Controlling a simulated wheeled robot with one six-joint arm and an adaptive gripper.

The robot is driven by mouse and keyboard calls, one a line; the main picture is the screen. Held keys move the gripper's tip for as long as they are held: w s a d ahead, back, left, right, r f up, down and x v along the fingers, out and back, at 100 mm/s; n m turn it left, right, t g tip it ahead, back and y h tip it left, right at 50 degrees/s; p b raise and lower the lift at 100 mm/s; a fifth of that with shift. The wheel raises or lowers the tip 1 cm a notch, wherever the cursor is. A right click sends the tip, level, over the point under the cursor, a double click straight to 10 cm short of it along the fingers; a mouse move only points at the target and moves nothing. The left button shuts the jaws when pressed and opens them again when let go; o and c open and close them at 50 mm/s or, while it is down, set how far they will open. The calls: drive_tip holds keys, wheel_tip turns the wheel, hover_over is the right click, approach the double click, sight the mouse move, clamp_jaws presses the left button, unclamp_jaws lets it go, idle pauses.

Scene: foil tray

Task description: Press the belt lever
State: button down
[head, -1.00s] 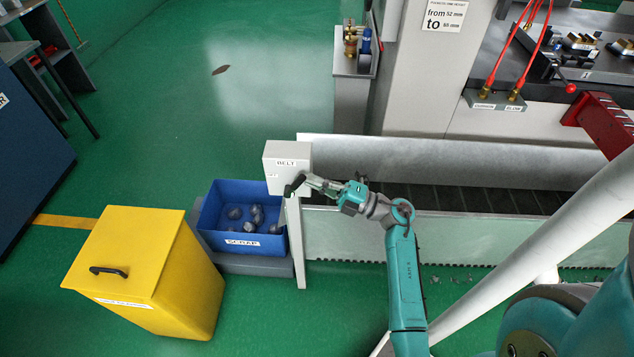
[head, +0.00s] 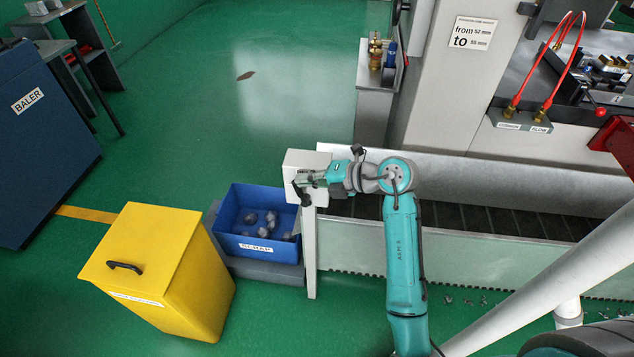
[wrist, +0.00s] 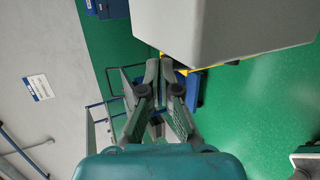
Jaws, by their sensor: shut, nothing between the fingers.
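The pale grey belt control box (head: 297,163) stands on a post at the near end of the conveyor. A small dark lever (head: 305,199) shows on its front, its end pointing down and to the right. My gripper (head: 299,181) is shut and empty, its fingertips at the box front by the lever's upper part. I cannot tell whether they touch it. In the wrist view the shut fingers (wrist: 159,66) point up beside the box (wrist: 225,30); the lever cannot be made out there.
A blue scrap bin (head: 258,247) with several grey lumps stands below the box, left of its post. A yellow lidded bin (head: 160,265) is farther left. The conveyor side wall (head: 480,250) runs right. Green floor is open behind the bins.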

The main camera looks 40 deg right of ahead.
sight(292, 182)
drive_tip(key=shift+w+a+f, duration=0.2)
drive_tip(key=shift+w+a, duration=0.85)
drive_tip(key=shift+w, duration=0.2)
